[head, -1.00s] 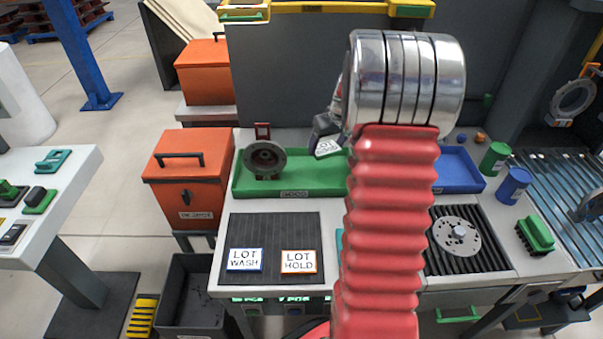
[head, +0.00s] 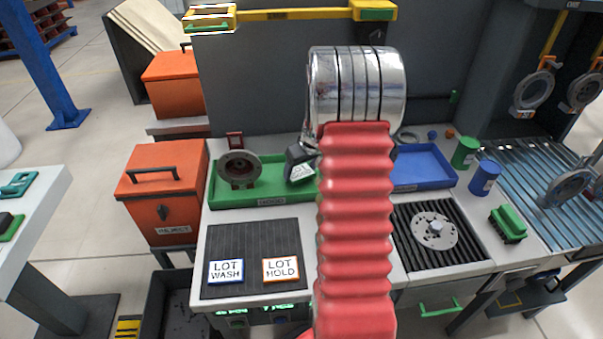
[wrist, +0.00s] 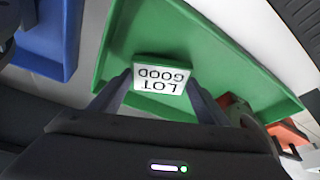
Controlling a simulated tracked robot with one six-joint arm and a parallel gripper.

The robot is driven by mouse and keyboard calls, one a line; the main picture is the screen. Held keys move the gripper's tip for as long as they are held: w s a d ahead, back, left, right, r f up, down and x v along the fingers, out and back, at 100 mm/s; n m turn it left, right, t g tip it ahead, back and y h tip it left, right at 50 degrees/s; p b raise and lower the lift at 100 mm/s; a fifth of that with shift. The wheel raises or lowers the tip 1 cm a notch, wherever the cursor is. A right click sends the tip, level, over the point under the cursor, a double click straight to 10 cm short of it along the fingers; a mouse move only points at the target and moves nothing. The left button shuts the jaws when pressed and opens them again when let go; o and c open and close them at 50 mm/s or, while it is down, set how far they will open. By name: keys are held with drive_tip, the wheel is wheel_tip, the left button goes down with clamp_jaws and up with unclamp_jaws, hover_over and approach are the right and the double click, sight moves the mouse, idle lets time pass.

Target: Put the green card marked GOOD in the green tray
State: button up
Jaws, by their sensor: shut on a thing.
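My gripper (wrist: 160,88) is shut on the green-edged card (wrist: 161,79), which reads LOT GOOD upside down in the wrist view. In the head view the card (head: 301,172) shows tilted below my gripper, partly hidden by the jaws. The green tray (wrist: 190,30) lies beneath the card in the wrist view. In the head view the green tray (head: 233,199) is on the bench, its right part hidden behind my arm. The card appears over the tray; I cannot tell whether it touches the floor of it.
A grey flanged part (head: 238,169) sits in the tray's left part. A blue tray (head: 420,184) stands to the right. Two cards, LOT WASH (head: 226,271) and LOT HOLD (head: 281,269), lie on a dark mat (head: 250,243). An orange reject box (head: 165,190) stands left of the bench.

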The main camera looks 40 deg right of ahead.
drive_tip(key=shift+f, duration=0.85)
drive_tip(key=shift+f, duration=0.1)
drive_tip(key=o, duration=1)
drive_tip(key=shift+o, duration=0.2)
drive_tip(key=v, duration=1.2)
